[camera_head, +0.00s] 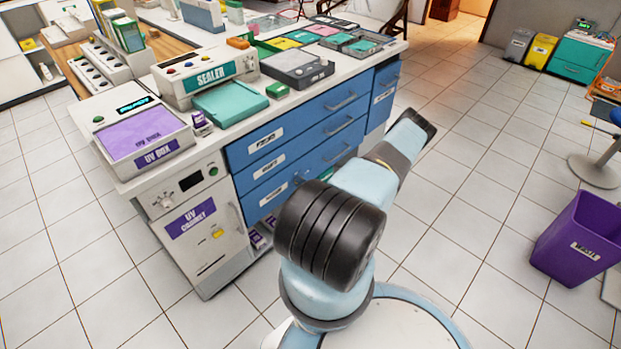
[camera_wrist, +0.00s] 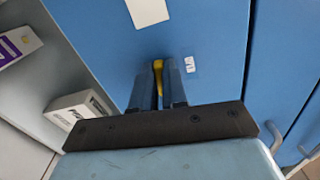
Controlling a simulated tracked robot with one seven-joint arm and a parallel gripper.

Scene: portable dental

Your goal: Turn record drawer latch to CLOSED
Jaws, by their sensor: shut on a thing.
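In the wrist view, my gripper (camera_wrist: 158,92) is at a blue drawer front. Its two dark fingers are shut on a narrow yellow latch (camera_wrist: 157,67), whose upper end shows between them. A small white mark (camera_wrist: 190,65) sits on the blue front just right of the fingers; its print is too small to read. The latch's lower part is hidden by the fingers. In the head view, my arm covers the gripper and the latch against the blue drawer cabinet (camera_head: 252,152).
In the wrist view, an open shelf at the left holds a white box (camera_wrist: 80,112) and a purple-and-white box (camera_wrist: 15,45). In the head view, a white UV cabinet (camera_head: 190,212) stands left of the drawers. A purple waste bin (camera_head: 575,248) stands right; tiled floor between is clear.

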